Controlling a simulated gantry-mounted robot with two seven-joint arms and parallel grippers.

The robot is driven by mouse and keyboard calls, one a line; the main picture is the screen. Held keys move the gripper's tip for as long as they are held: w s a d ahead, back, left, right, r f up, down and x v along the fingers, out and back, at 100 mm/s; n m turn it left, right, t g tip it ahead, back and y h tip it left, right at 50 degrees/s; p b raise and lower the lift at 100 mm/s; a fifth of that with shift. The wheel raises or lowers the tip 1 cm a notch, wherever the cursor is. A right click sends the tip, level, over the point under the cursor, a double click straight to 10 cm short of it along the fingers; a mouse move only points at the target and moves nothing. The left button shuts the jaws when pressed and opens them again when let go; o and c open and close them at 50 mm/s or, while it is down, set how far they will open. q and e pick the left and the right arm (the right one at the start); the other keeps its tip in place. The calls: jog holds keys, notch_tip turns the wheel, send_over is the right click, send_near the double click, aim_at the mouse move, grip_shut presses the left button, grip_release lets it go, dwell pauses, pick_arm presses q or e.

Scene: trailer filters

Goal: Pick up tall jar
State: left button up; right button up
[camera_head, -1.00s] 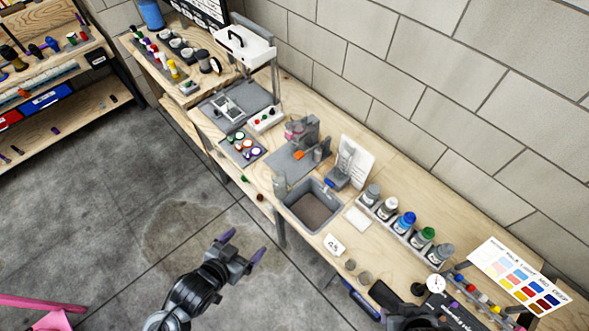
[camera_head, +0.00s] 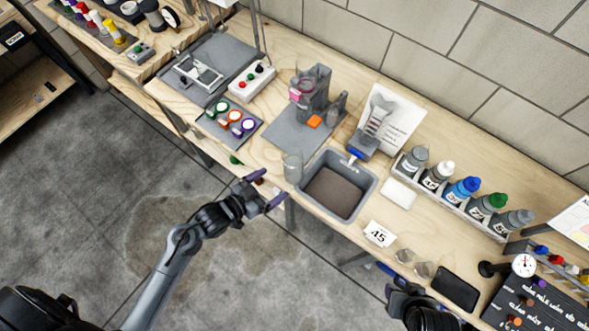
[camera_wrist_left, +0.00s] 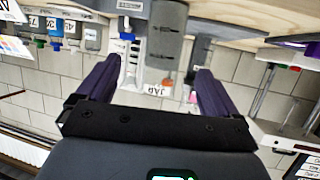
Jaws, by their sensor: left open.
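A tall clear glass jar (camera_head: 293,167) stands upright on the wooden bench by the front edge, just left of the grey sink basin (camera_head: 367,187). My left gripper (camera_head: 270,188) is open and empty, in front of the bench edge and a little to the lower left of the jar. They look apart. In the left wrist view the two purple fingers of my left gripper (camera_wrist_left: 155,68) are spread wide, with a JAR label (camera_wrist_left: 153,90) between them; I cannot clearly make out the jar there. A dark part of my right arm shows at the bottom; its fingers are unclear.
A tray of colored pots (camera_head: 231,121) lies left of the jar. A grey stand (camera_head: 311,92) with a pink item rises behind it. A row of bottles (camera_head: 464,190) and a 45 card (camera_head: 379,233) are to the right. The floor before the bench is open.

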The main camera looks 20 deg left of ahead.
aim_at(287, 172)
pick_arm(q)
jog(key=shift+a+b+x, duration=0.2)
jog(key=shift+b+x, duration=0.1)
jog(key=shift+x, duration=2.4)
jog(key=shift+a+b+x, duration=0.15)
jog(key=shift+b+x, duration=0.15)
jog(key=shift+x, duration=2.4)
jog(key=shift+w+f, duration=0.1)
jog(key=shift+w, duration=0.05)
jog(key=c, duration=1.2)
jog(key=shift+c, duration=0.7)
jog(key=shift+r, duration=0.25)
